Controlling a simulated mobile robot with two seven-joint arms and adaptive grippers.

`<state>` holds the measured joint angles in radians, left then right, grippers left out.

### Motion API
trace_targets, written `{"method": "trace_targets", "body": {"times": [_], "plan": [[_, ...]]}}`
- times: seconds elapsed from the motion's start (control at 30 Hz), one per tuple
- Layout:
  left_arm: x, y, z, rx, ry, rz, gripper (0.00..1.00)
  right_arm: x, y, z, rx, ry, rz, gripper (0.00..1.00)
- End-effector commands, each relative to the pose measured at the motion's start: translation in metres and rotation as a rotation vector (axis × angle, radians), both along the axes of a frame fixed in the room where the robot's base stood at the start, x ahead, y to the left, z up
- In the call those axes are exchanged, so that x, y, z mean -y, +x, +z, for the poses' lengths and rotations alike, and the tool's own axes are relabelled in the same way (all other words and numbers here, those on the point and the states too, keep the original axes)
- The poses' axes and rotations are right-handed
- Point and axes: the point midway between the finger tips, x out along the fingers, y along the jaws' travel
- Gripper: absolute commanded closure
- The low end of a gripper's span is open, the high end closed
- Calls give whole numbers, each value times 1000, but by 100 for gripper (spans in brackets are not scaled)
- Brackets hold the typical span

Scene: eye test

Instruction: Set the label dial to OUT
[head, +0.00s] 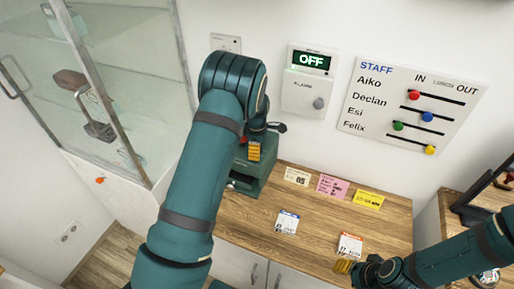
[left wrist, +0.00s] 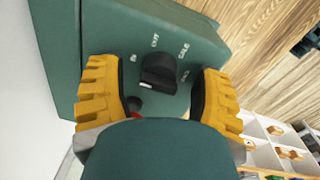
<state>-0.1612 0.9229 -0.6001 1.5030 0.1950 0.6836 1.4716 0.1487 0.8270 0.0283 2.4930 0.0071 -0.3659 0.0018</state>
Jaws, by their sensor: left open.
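The label dial (left wrist: 158,70) is a black knob on a green machine (left wrist: 95,30) in the left wrist view. Labels around it read IN, OUT, SALE and a fourth I cannot read clearly. A white mark shows on the knob's near edge; I cannot tell which label it selects. My left gripper (left wrist: 158,92) is open, its yellow fingers either side of the dial and apparently apart from it. In the head view the left gripper (head: 254,150) is at the green machine (head: 256,176), and the dial is hidden. My right gripper (head: 345,266) is low at the right, by an orange-topped card.
The wooden counter (head: 315,215) holds several small cards, including a pink card (head: 332,186) and the orange-topped card (head: 350,243). A glass cabinet (head: 110,80) stands left. On the wall are an OFF display panel (head: 309,92) and a STAFF board (head: 370,130).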

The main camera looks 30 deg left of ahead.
Motion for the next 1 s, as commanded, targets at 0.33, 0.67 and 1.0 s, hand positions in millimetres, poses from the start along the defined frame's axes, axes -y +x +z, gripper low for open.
{"method": "trace_targets", "body": {"times": [0.33,0.67,1.0], "plan": [[0,0,0,0,0,0,100,0,0,0,0,0,0,53],[-1,0,-1,-1,0,-56,100,0,0,-2,0,0,0,53],[-2,0,-1,-2,0,-306,100,-1,0,-11,0,-2,0,53]]}}
